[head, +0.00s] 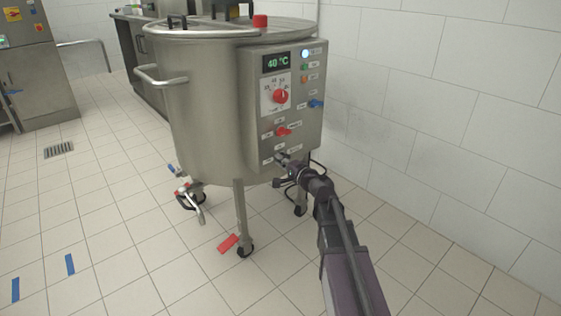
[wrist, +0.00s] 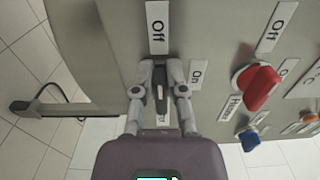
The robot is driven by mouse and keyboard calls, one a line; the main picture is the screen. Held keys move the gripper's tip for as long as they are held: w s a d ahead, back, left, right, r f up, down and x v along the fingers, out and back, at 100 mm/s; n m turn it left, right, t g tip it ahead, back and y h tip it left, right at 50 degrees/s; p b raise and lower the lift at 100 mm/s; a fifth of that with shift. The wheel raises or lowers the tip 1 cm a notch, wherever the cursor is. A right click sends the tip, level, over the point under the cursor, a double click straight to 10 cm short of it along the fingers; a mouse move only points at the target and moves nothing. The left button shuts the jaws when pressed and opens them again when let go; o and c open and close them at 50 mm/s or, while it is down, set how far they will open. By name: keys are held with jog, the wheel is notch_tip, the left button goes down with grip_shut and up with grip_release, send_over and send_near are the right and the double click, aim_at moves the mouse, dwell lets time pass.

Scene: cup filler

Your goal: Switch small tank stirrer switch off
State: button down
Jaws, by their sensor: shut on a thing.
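The small tank (head: 205,105) is a steel vessel on wheeled legs, with a grey control box (head: 313,75) on its front. My gripper (head: 282,158) is at the lower part of this box. In the wrist view, my gripper (wrist: 160,75) has its two fingers closed around a dark switch knob (wrist: 161,93). The knob's long side points up the picture toward an "Off" label (wrist: 157,27). An "On" label (wrist: 197,73) is just right of the fingers. The fingers hide part of the switch, and in the head view it is covered by my gripper.
A red switch (head: 283,131) is just above my gripper, with a red dial (head: 280,96) and display (head: 276,62) higher up. A blue switch (head: 316,103) is at the right. The tiled wall (head: 430,80) stands close at the right. Floor at the left is open.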

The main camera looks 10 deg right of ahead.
dwell(0.3)
jog(key=c, duration=0.7)
grip_release()
jog(key=shift+v, duration=6)
